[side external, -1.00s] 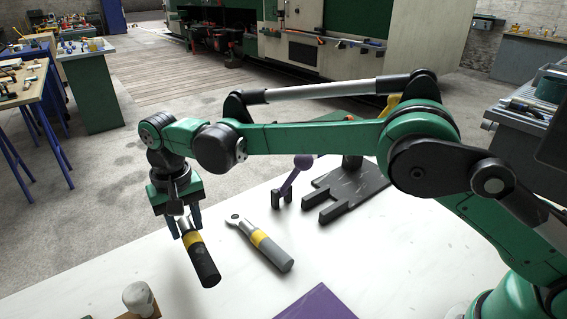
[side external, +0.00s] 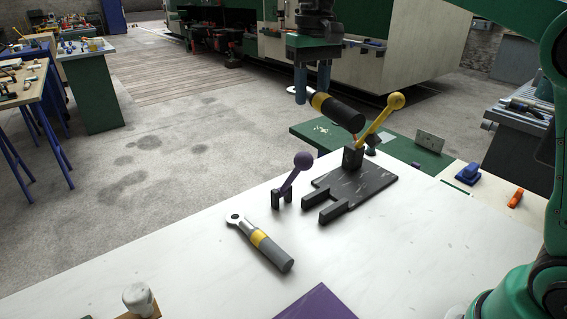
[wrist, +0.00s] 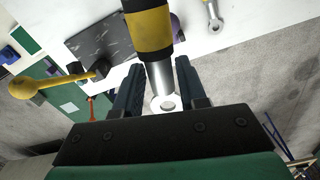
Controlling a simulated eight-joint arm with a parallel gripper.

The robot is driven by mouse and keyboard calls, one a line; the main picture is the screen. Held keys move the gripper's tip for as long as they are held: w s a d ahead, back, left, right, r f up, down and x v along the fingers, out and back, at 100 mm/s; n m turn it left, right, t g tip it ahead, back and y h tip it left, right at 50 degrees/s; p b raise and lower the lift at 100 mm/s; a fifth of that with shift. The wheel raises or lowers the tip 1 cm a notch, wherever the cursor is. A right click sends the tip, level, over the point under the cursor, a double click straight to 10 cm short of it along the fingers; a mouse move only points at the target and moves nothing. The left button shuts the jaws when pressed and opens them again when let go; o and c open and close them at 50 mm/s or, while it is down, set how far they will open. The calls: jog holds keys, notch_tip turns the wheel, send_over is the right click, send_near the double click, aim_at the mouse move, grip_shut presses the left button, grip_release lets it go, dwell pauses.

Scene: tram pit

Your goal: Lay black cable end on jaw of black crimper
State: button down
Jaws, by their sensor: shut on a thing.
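My gripper (side external: 312,88) is shut on the black cable end (side external: 344,111), which has a black body, a yellow band and a silver lug. It is held raised and tilted, level in the picture with the crimper's yellow lever. In the wrist view, the metal part of the black cable end (wrist: 151,28) lies between the fingers of my gripper (wrist: 160,88). The black crimper (side external: 358,187) sits on the white table, with a forked jaw at its front left and a yellow ball-ended lever. Its plate (wrist: 103,38) also shows in the wrist view. The jaw looks empty.
A grey cable end (side external: 268,248) with a yellow band lies on the white table (side external: 190,260). A purple ball-topped lever (side external: 297,170) stands left of the crimper. A purple panel (side external: 318,304) and a white-topped piece (side external: 138,298) are at the front. A green bench (side external: 415,152) is behind.

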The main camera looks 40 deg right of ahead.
jog(key=s+f+n, duration=0.2)
jog(key=s+f, duration=0.1)
jog(key=f, duration=0.4)
jog(key=shift+s, duration=0.4)
dwell(0.6)
jog(key=a+f, duration=0.3)
jog(key=a, duration=0.4)
jog(key=s+a+f, duration=0.1)
jog(key=a+f, duration=0.3)
jog(key=a, duration=0.4)
jog(key=a+f, duration=0.3)
jog(key=a, duration=0.5)
jog(key=shift+s+f, duration=0.25)
jog(key=shift+f, duration=0.15)
jog(key=s+a+f, duration=0.1)
jog(key=s+a, duration=0.1)
jog(key=s+a+f, duration=0.1)
jog(key=a+f, duration=0.1)
jog(key=a, duration=0.1)
jog(key=s+a+f, duration=0.1)
jog(key=s+a, duration=0.1)
jog(key=a, duration=0.1)
jog(key=shift+s+f, duration=0.3)
jog(key=shift+s, duration=0.05)
jog(key=a, duration=0.3)
jog(key=shift+s+r, duration=0.1)
jog(key=shift+s, duration=0.2)
jog(key=shift+a+r, duration=0.2)
jog(key=shift+a, duration=0.3)
jog(key=shift+f, duration=1.4)
